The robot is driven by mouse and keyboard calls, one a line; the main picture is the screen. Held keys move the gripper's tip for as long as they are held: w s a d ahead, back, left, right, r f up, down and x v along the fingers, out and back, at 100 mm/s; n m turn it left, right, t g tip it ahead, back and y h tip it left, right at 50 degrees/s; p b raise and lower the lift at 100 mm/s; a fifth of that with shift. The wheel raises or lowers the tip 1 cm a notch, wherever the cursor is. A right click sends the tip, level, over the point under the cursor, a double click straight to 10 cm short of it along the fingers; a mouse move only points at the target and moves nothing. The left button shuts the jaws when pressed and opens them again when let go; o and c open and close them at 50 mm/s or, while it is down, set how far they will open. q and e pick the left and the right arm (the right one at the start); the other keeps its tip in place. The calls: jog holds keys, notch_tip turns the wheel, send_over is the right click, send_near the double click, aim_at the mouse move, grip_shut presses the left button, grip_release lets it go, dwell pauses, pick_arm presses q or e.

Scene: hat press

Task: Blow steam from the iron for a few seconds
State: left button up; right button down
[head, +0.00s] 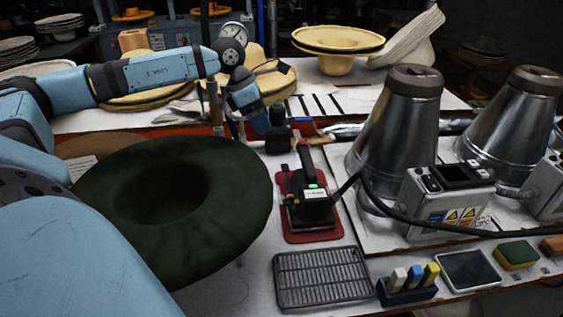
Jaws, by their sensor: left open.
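The iron (312,207) is dark, with an upright black handle and a small lit green patch on top. It rests on a red mat (317,238) in the middle of the table. A cable runs from its right side. My left gripper (281,138) hangs above and behind the iron, slightly left of its handle. It is open and apart from the handle, as far as I can see. The finger details are small and dark. No steam shows around the iron. My right gripper is not in view.
A dark green felt hat (217,235) fills the left foreground. A metal rack (322,277) lies in front of the iron. Two shiny metal cones (400,120) and a grey control box (447,205) stand at right. Pale hats (330,63) sit behind.

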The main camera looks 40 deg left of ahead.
pick_arm(q)
jog(key=f, duration=0.1)
jog(key=b, duration=0.2)
send_near(284, 166)
jog(key=x, duration=0.7)
jog(key=shift+d+f, duration=0.1)
jog(key=shift+d, duration=0.05)
jog(key=shift+w+d+f, duration=0.1)
jog(key=shift+f, duration=0.3)
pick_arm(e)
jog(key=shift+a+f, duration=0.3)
